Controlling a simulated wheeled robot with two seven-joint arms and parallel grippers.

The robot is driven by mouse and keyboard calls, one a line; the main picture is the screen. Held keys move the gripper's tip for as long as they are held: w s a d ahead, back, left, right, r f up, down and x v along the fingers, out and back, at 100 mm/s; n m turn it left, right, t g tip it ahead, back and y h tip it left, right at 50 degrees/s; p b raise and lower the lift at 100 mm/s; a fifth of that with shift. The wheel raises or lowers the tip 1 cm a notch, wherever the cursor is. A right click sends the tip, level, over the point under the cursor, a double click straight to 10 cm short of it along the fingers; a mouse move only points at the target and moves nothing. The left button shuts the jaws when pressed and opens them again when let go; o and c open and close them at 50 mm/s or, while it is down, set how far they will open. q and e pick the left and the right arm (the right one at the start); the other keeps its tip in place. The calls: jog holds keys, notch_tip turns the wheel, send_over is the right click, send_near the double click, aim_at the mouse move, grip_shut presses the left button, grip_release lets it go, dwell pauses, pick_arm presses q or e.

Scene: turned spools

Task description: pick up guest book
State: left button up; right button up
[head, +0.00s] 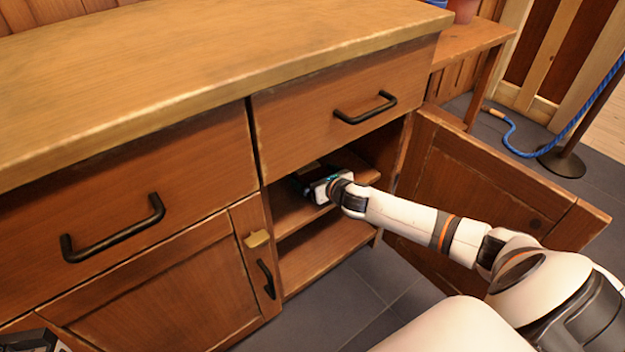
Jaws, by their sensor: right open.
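My right gripper (308,185) reaches into the open right compartment of the wooden cabinet, just over the upper shelf (290,214). It is open; its dark fingers are partly lost in the shadow. A small tan edge (309,168) shows just behind the gripper on the shelf; I cannot tell whether it is the guest book. No guest book shows clearly, and the gripper and wrist hide part of the shelf. A black and white part of my left arm's end (35,341) shows at the bottom left corner, its fingers not clear.
The cabinet door (490,190) stands open at the right, beside my right arm. A shut drawer (335,105) is above the compartment, and a shut door (160,290) is at its left. The lower shelf (325,250) looks empty. A rope post (562,163) stands farther right.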

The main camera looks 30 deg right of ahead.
jog(key=shift+c, duration=0.6)
jog(key=c, duration=0.9)
jog(key=shift+c, duration=0.2)
jog(key=shift+r, duration=0.2)
